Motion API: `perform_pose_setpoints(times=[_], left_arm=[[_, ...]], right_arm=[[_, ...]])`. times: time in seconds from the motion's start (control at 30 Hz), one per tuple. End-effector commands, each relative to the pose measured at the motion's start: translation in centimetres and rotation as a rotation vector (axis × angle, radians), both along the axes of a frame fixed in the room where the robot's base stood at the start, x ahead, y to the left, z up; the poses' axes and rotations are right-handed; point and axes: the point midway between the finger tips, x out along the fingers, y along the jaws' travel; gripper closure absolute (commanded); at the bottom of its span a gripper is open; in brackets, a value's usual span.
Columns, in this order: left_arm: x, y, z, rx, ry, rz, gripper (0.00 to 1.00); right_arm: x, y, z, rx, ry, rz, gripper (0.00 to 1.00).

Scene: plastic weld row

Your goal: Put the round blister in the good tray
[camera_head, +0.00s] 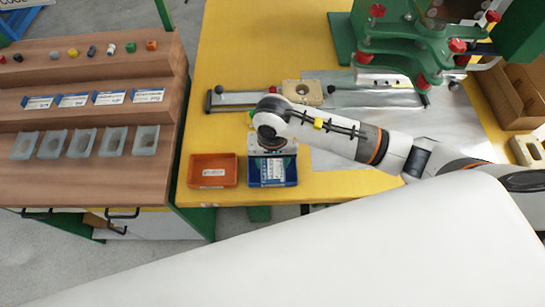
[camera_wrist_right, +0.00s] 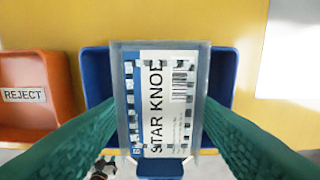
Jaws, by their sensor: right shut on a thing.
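My right gripper (camera_wrist_right: 162,105) is shut on a flat, clear-edged blister pack (camera_wrist_right: 165,85) with a white card reading "STAR KNOB" and a barcode. The pack's outline looks rectangular; a round bubble is not visible from this side. The gripper holds it over the blue tray (camera_wrist_right: 97,75), whose walls show on both sides of the pack. In the head view the right gripper (camera_head: 272,150) is above the blue tray (camera_head: 253,182), seen partly under the wrist. Whether the pack touches the tray floor cannot be told. My left gripper is not in view.
An orange tray (camera_head: 212,170) labelled "REJECT" in the wrist view (camera_wrist_right: 30,95) stands close left of the blue tray. Behind are a rail fixture (camera_head: 240,98) and a green press (camera_head: 420,45). A stepped wooden rack (camera_head: 90,80) with several cups and cards stands left.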

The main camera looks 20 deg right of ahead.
Motion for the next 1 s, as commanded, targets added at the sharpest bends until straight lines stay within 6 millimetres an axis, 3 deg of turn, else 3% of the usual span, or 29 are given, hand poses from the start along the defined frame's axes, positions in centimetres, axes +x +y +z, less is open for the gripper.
perform_pose_setpoints(times=[0.27, 0.3, 0.4, 0.8, 1.0], left_arm=[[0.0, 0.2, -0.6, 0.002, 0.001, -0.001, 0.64], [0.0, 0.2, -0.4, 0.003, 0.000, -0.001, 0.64], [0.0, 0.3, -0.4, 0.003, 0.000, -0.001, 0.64], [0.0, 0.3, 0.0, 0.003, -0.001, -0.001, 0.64], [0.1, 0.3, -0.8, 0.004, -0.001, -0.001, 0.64]], right_arm=[[0.0, 0.0, -0.4, 0.000, -0.001, 0.000, 0.59], [0.0, 0.0, -0.2, 0.000, -0.001, 0.000, 0.40], [0.0, 0.0, -0.2, 0.000, -0.001, 0.000, 0.23], [0.1, 0.0, 0.5, 0.001, -0.002, 0.001, 0.23], [0.2, 0.0, 4.0, 0.002, -0.009, 0.003, 0.23]])
